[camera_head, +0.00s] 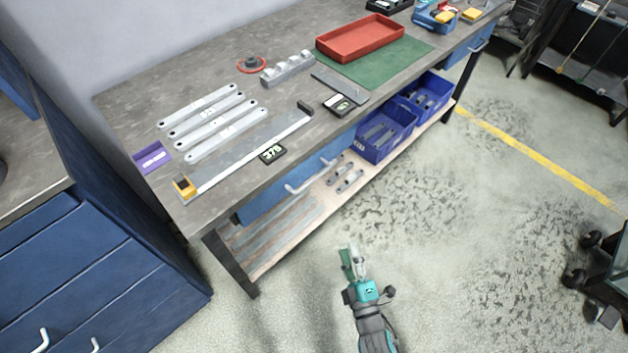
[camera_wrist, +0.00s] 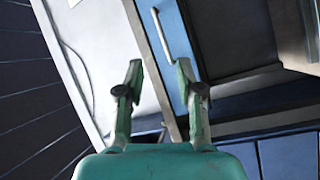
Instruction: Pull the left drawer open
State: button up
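The left drawer (camera_head: 270,202) has a blue front under the workbench's near edge and looks closed. Its pale bar handle (camera_head: 308,180) sticks out from the front. My gripper (camera_head: 352,258) is over the open floor in front of the bench, apart from the handle and to its lower right in the head view. In the wrist view my gripper (camera_wrist: 160,80) is open, with nothing between its fingers. A blue drawer front (camera_wrist: 172,50) with a pale bar handle (camera_wrist: 162,36) shows beyond the fingertips, the handle lying roughly between them in the picture.
The workbench (camera_head: 225,185) holds flat metal bars, a red tray (camera_head: 360,38) and a green mat (camera_head: 385,62). Blue bins (camera_head: 372,150) stand on the lower shelf (camera_head: 300,235). A blue cabinet (camera_head: 90,270) stands at left.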

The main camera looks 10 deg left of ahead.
aim_at(310, 182)
jog(key=w+a+r+n, duration=0.1)
jog(key=w+a, duration=0.3)
jog(key=w, duration=0.2)
jog(key=w+a+r+n+y, duration=0.1)
jog(key=w+a+n, duration=0.1)
jog(key=w+a, duration=0.3)
jog(key=w+a+r+n+y, duration=0.1)
jog(key=w+a, duration=0.3)
jog(key=w, duration=0.4)
jog(key=shift+w+a+r+n, duration=0.1)
jog(key=shift+a+r+n, duration=0.1)
jog(key=shift+n, duration=0.4)
grip_shut()
